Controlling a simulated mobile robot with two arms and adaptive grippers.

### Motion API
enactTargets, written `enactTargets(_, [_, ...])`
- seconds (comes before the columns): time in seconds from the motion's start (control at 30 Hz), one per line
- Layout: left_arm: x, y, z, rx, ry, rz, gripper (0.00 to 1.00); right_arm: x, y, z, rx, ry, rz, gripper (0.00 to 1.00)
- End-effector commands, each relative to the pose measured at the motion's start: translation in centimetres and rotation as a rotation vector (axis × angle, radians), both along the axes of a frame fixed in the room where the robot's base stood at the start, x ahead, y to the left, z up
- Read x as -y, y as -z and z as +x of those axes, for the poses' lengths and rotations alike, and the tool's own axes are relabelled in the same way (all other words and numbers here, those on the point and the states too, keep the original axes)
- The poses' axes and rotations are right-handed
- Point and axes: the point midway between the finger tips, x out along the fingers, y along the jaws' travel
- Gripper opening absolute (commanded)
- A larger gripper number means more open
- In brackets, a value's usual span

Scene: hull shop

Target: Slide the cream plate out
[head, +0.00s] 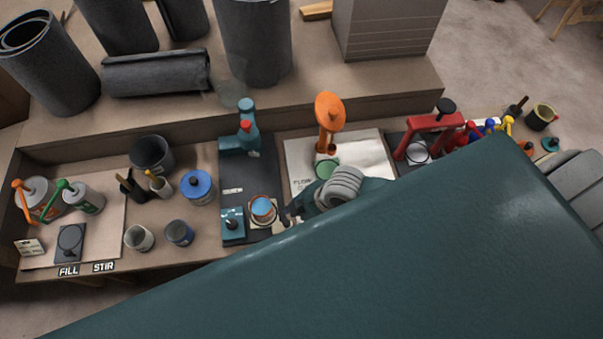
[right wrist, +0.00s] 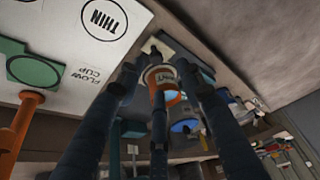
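A cream plate (head: 273,222) shows as a pale edge around the foot of a small orange cup with blue contents (head: 263,208), beside a dark base. In the right wrist view a pale plate (right wrist: 157,47) shows just beyond the orange and white cup (right wrist: 164,92). My right gripper (head: 288,214) is just right of the cup and plate. In the wrist view its dark fingers are spread, with the cup seen between them. I cannot tell whether any finger touches the plate. My left gripper is not in view.
A white flow cup sheet (head: 372,150) with an orange stand (head: 329,120) lies right of the plate. A teal device (head: 245,135) stands behind it. Cans (head: 197,188) and pots stand to the left. My own teal body part covers the lower right.

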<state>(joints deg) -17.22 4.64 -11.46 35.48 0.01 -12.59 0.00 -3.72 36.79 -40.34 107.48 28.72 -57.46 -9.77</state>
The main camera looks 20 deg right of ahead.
Motion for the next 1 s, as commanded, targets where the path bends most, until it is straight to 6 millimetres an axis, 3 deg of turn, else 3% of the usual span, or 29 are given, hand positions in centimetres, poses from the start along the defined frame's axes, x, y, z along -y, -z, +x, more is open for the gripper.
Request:
enactTargets(0.1, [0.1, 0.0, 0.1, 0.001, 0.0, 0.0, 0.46, 0.7, -2.1, -0.6, 0.0, -0.001, 0.0, 0.37])
enactTargets(0.3, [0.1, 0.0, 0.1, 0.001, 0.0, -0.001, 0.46, 1.2, -4.0, -1.1, 0.0, 0.0, 0.001, 0.37])
enactTargets(1.0, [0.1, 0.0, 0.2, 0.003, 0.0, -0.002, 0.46, 1.3, -4.3, -1.2, -0.001, 0.0, 0.002, 0.37])
